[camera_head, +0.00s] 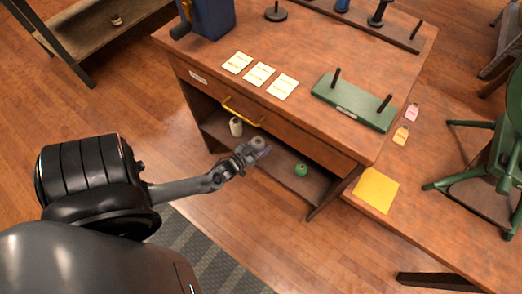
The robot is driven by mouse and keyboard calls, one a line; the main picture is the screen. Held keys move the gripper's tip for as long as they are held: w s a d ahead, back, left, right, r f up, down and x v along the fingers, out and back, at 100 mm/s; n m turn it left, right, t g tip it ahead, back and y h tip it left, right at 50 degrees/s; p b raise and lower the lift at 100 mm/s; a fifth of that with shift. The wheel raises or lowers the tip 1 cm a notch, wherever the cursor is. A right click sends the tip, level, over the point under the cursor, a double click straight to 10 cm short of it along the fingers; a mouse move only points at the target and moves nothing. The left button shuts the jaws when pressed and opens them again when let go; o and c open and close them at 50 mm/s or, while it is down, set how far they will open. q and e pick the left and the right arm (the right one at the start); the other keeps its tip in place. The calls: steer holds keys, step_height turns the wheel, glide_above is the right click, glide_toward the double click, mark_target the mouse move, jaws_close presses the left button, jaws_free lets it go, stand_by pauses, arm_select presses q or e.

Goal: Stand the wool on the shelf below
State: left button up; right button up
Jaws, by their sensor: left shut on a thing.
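My left gripper (251,152) reaches in from the left to the front of the open shelf (272,163) below the desk drawer. It is shut on a small purple-grey thing, apparently the wool (262,149), which the fingers partly hide. I cannot tell whether the wool touches the shelf. On the shelf, a cream spool-like thing (236,126) stands to the left of the gripper, and a green ball-like thing (301,169) sits to the right. My right gripper is not in view.
A drawer with a yellow handle (244,112) is just above the gripper. The desk top (210,58) holds several cards and a green peg board (352,103). A side table with a yellow sheet (376,190) and a green chair (490,160) stand at the right.

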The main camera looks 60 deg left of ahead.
mark_target(261, 149)
arm_select(q)
steer(key=shift+f+b, duration=1.15)
steer(key=shift+f, duration=0.55)
steer(key=shift+f, duration=0.1)
steer(key=o, duration=1)
